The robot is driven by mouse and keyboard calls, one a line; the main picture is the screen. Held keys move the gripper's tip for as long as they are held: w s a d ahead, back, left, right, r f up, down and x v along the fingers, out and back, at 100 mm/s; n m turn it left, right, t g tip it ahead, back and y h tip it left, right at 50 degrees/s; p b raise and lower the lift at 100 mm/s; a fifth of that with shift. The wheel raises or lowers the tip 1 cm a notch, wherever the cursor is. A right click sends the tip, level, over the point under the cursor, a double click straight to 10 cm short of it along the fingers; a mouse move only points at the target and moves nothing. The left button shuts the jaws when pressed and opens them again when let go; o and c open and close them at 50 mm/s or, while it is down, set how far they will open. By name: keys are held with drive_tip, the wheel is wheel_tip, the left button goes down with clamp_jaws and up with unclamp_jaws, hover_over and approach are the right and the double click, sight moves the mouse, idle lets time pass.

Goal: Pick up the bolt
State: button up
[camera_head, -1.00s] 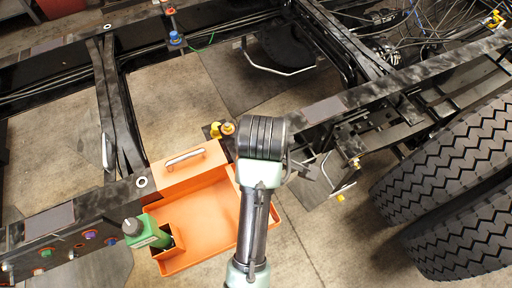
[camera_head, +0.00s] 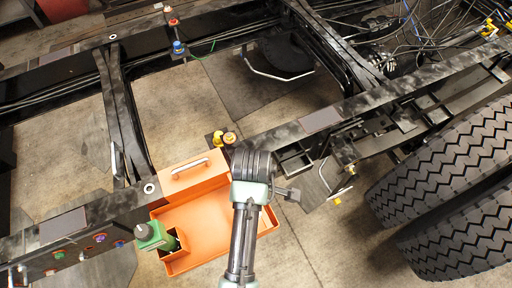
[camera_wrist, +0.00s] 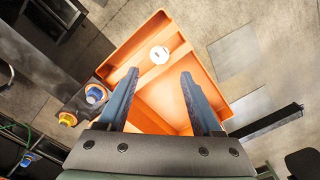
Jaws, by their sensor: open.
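Several coloured bolt-like fittings sit on the dark chassis rails; I cannot tell which is the task's bolt. Two yellow-orange fittings (camera_head: 224,138) stand by the orange tray's far corner. A blue fitting (camera_head: 178,47) and a red fitting (camera_head: 173,22) are on the far rail. In the wrist view, a blue-topped fitting (camera_wrist: 95,93) and a yellow one (camera_wrist: 68,118) lie left of my fingers. My gripper (camera_wrist: 158,77) is open and empty, fingers spread above the orange tray. Its fingertips are not clear in the head view.
The orange tray (camera_head: 196,222) holds a green bottle (camera_head: 155,236) in its left corner and has a metal handle (camera_head: 189,166). Dark chassis rails (camera_head: 300,125) surround it. Large tyres (camera_head: 450,170) stand at the right. Purple and green fittings line the lower-left rail.

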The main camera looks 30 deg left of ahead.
drive_tip(key=shift+w+d+f+p, duration=0.1)
drive_tip(key=shift+f+p, duration=0.15)
drive_tip(key=shift+f, duration=0.65)
drive_tip(key=shift+s+d+f+p, duration=0.15)
drive_tip(key=shift+f+p, duration=0.15)
drive_tip(key=shift+f, duration=0.6)
drive_tip(key=shift+w+d+f+p, duration=0.15)
drive_tip(key=shift+f+p, duration=0.1)
drive_tip(key=shift+f, duration=0.65)
clamp_jaws()
drive_tip(key=shift+a, duration=0.1)
